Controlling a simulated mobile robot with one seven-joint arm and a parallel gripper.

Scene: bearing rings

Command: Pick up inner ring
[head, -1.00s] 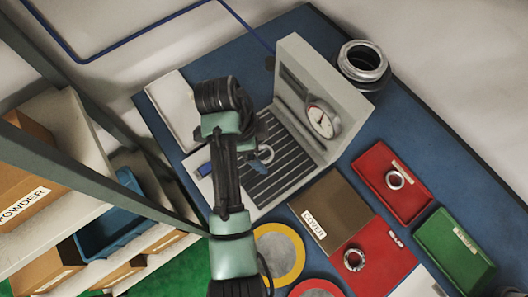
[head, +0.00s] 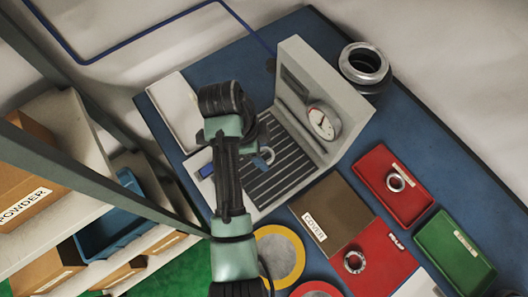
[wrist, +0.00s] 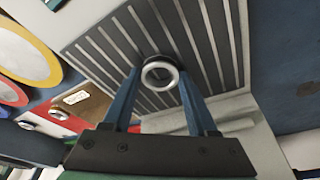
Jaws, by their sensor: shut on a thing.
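A small silver inner ring (wrist: 160,73) sits between the tips of my gripper's blue fingers (wrist: 162,90) in the wrist view. The fingers are shut on the ring, one on each side. Behind it is the dark, ribbed plate (wrist: 100,45) of the grey gauge stand (head: 348,125). In the head view my gripper (head: 262,158) is over the left part of this ribbed plate, largely hidden by my arm. I cannot tell whether the ring touches the plate or is just above it.
The stand's upright wall carries a dial (head: 320,124). Other rings lie in the red tray (head: 375,164) and on the red mat (head: 385,270). A green tray (head: 450,262), a brown cover panel (head: 330,212) and a black cylindrical part (head: 362,68) are nearby.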

